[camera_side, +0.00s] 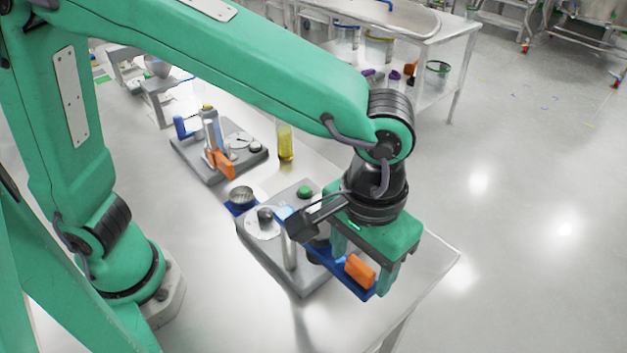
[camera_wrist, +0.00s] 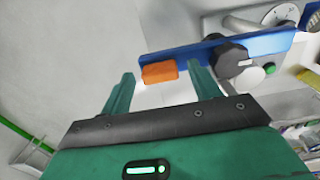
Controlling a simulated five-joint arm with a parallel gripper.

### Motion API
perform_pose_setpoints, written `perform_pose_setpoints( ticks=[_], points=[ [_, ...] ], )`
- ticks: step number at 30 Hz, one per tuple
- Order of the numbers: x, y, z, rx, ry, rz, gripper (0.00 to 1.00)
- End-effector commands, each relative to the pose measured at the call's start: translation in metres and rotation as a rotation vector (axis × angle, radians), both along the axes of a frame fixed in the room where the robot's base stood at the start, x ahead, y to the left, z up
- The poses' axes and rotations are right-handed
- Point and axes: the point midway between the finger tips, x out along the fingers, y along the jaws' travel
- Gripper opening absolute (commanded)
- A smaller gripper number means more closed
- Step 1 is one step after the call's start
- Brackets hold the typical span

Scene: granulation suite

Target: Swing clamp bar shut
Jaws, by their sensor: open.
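The clamp bar (camera_side: 340,277) is a blue bar that sticks out past the right end of a grey fixture plate (camera_side: 283,277). An orange block (camera_side: 360,270) sits near its outer end. My gripper (camera_side: 364,268) is open. In the wrist view its two fingers (camera_wrist: 161,76) stand apart, one on each side of the orange block. I cannot tell whether either touches it.
The fixture also carries an upright post (camera_side: 289,249), a pale dial and a green button (camera_side: 305,192). Another grey fixture (camera_side: 218,152) with an orange handle and a yellow-filled cylinder (camera_side: 286,142) stand farther back. The table's right front corner is bare.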

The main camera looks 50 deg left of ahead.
Motion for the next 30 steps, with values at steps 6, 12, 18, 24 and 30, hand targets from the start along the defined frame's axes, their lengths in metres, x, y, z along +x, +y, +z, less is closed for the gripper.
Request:
perform_pose_setpoints(
  ticks=[6, 12, 18, 24, 30],
  points=[
    [-0.0001, 0.0001, -0.0072, 0.000, 0.000, 0.000, 0.62],
    [-0.0001, 0.0001, -0.0070, 0.000, 0.000, 0.000, 0.62],
    [0.0000, 0.0001, -0.0068, 0.000, 0.000, 0.000, 0.23],
    [0.0001, 0.0001, -0.0066, 0.000, 0.000, 0.000, 0.00],
    [0.0032, 0.0000, -0.0064, -0.001, -0.001, 0.019, 0.00]
  ],
)
